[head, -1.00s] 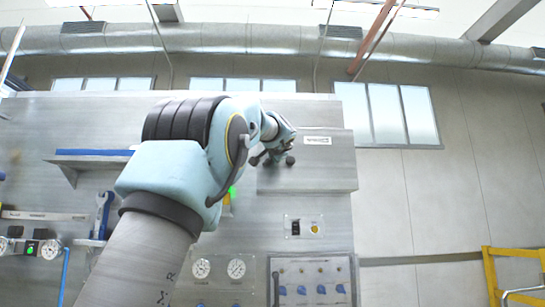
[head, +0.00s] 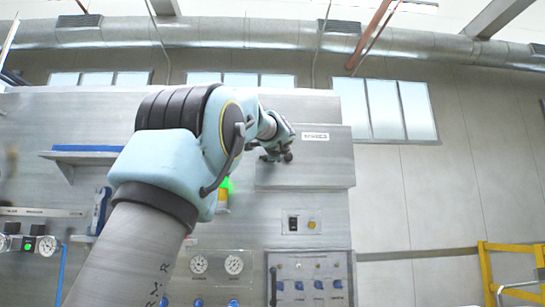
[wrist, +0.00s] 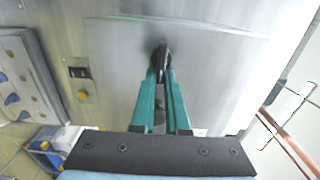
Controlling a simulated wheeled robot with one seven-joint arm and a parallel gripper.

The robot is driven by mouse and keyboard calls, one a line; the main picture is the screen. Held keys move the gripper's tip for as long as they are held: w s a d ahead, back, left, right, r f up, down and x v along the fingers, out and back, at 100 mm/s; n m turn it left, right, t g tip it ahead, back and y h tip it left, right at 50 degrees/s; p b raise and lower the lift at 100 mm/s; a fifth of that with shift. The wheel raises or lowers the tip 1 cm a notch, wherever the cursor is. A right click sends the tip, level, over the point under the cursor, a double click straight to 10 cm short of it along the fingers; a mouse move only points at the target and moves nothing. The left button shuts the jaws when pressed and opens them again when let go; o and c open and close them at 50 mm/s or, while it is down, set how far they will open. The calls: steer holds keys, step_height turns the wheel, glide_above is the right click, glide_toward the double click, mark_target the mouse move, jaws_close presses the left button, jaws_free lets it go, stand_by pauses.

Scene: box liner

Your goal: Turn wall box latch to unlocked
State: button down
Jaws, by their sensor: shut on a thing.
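The wall box (head: 325,160) is a grey metal box with a small label, mounted on the panel in the upper middle of the head view. Its door (wrist: 220,75) fills much of the wrist view. The black latch (wrist: 161,52) sits on the door between the fingertips. My gripper (wrist: 162,75), with its two teal fingers, is shut on the latch. In the head view my gripper (head: 277,155) is at the box's left part, and the latch is hidden behind it. The exact angle of the latch is hard to tell.
Below the box are a switch plate (head: 302,222) and a control panel with blue knobs (head: 318,285). Gauges (head: 233,264) and a blue shelf (head: 85,155) are on the panel to the left. A yellow rail (head: 510,270) stands at the right.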

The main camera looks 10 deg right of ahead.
steer(key=shift+w+a+f, duration=0.15)
steer(key=shift+a+f, duration=0.05)
steer(key=shift+f, duration=0.05)
steer(key=c, duration=1)
jaws_free()
steer(key=shift+r, duration=0.1)
steer(key=shift+o, duration=0.4)
steer(key=s+a+b, duration=0.2)
steer(key=s+b, duration=0.4)
steer(key=s, duration=0.4)
steer(key=shift+s, duration=0.35)
steer(key=shift+d, duration=0.1)
